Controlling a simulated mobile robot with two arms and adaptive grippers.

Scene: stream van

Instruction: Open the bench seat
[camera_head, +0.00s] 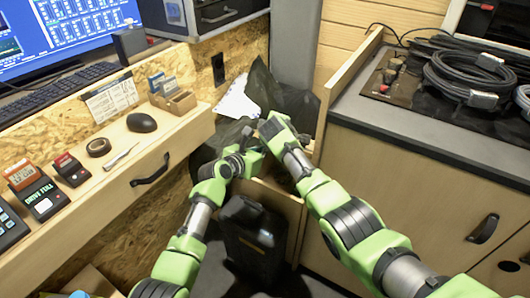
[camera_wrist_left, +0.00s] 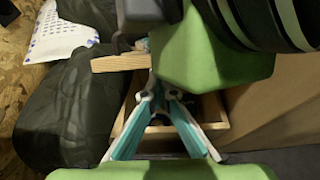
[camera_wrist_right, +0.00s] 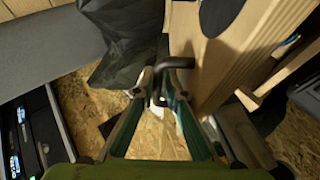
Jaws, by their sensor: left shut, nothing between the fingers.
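The bench seat (camera_head: 285,195) is a low wooden box between the desk and the counter. The left wrist view shows its open rim (camera_wrist_left: 213,128) and part of its inside, so the lid appears at least partly raised. A wooden lid edge (camera_wrist_left: 118,63) shows beside it. In the right wrist view the lid (camera_wrist_right: 215,70) is tilted, with a black handle (camera_wrist_right: 180,62). My right gripper (camera_wrist_right: 158,92) has its fingers closed around the handle's bent end. My left gripper (camera_wrist_left: 156,88) is shut and empty by the box rim. My arms hide much of the seat in the head view.
Black bags (camera_head: 287,100) lie behind the seat, with a white sheet (camera_head: 238,98). A dark case (camera_head: 252,235) stands in front of it. The desk (camera_head: 110,165) is close on the left, the counter (camera_head: 400,150) with coiled cables (camera_head: 465,75) on the right. Free room is narrow.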

